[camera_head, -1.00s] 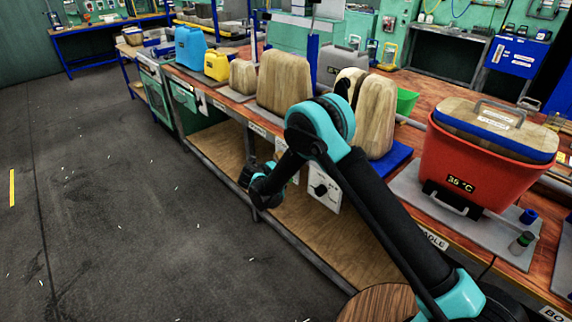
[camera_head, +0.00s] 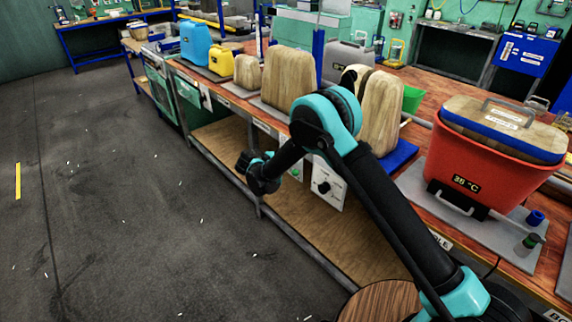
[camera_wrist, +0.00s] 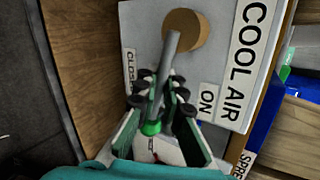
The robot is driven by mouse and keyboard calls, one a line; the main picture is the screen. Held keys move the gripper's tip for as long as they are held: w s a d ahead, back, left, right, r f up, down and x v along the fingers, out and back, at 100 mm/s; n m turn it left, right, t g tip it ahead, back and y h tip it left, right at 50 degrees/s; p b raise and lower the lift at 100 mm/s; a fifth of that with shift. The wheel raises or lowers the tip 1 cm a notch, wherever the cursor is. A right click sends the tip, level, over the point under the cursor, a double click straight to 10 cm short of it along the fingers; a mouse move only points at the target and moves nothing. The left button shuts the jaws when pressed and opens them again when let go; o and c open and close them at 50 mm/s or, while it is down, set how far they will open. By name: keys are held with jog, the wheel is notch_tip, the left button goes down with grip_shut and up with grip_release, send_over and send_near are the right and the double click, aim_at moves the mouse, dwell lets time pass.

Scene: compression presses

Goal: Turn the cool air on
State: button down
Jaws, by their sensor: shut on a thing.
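In the wrist view, a pale panel (camera_wrist: 150,20) carries the label COOL AIR (camera_wrist: 248,58). A grey lever (camera_wrist: 168,62) with a green end runs down the picture from a round brown hub (camera_wrist: 187,28). A CLOSED label (camera_wrist: 130,72) is left of the lever and an ON label (camera_wrist: 208,104) is right of it; the lever lies between them. My gripper (camera_wrist: 160,84) is shut on the lever, with a finger on either side. In the head view my gripper (camera_head: 262,172) is at the bench's front side, and the lever cannot be made out there.
A white control box (camera_head: 328,187) with a black knob hangs under the bench edge beside my arm. Wooden-looking blocks (camera_head: 290,78) and a red container (camera_head: 480,165) stand on the bench.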

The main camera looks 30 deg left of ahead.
jog(key=c, duration=1.9)
grip_release()
jog(key=shift+a, duration=0.1)
jog(key=v, duration=1.2)
